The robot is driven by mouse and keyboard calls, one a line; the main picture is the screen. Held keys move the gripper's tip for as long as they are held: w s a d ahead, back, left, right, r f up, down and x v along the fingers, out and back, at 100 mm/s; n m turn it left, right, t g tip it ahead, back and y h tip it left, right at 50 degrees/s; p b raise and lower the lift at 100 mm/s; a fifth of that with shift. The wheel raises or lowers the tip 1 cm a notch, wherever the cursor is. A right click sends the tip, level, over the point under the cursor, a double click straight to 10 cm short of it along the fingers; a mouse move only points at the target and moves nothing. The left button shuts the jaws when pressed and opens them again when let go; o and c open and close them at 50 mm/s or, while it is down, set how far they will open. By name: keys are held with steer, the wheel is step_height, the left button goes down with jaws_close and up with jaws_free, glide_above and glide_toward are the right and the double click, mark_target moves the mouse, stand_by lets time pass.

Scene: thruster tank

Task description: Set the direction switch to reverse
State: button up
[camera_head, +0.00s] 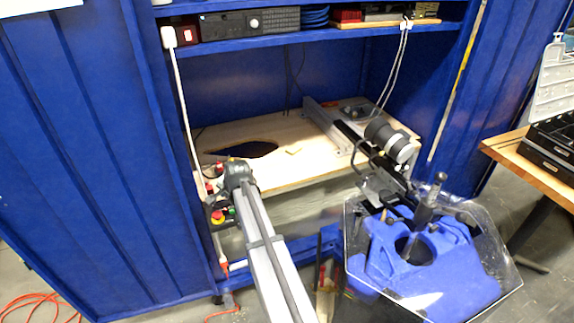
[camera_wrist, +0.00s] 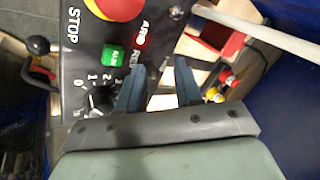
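A dark control panel (camera_wrist: 75,60) fills the upper left of the wrist view. It carries a red STOP button (camera_wrist: 115,8) on yellow, a green button (camera_wrist: 114,54), a black rotary knob (camera_wrist: 103,100) beside printed numbers, and a small red-and-white spot (camera_wrist: 141,40) by partly readable lettering. A small metal part (camera_wrist: 176,12) near the panel's right edge may be the direction switch; its position cannot be told. My gripper (camera_wrist: 159,65) is open, its two blue fingers apart with nothing visibly between them. The left finger overlaps the panel near the knob. In the head view, the box's red button (camera_head: 217,217) shows beside my arm; fingertips are hidden.
A white cable (camera_wrist: 255,28) runs past the panel's right side. A wooden board (camera_head: 300,150) with a dark hole lies inside the blue cabinet (camera_head: 90,140). A clear-walled tank (camera_head: 480,265) with a blue insert stands at right. The floor at front left has an orange cable (camera_head: 40,300).

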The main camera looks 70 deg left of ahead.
steer(key=a+h, duration=0.1)
steer(key=h, duration=0.2)
steer(key=shift+w+a+h, duration=0.1)
steer(key=shift+a+h, duration=0.25)
steer(key=shift+h, duration=0.05)
step_height(320, 180, up, 13)
steer(key=w+d, duration=0.1)
steer(key=d, duration=0.2)
steer(key=w+d+r+y, duration=0.1)
steer(key=w+d, duration=0.2)
steer(key=w, duration=0.9)
steer(key=w+d+r, duration=0.1)
steer(key=w+d, duration=0.2)
steer(key=w, duration=0.9)
steer(key=shift+d+r+n+t+y, duration=0.15)
steer(key=shift+d+n+t+y, duration=0.1)
steer(key=shift+n+t+y, duration=0.15)
steer(key=shift+w, duration=0.15)
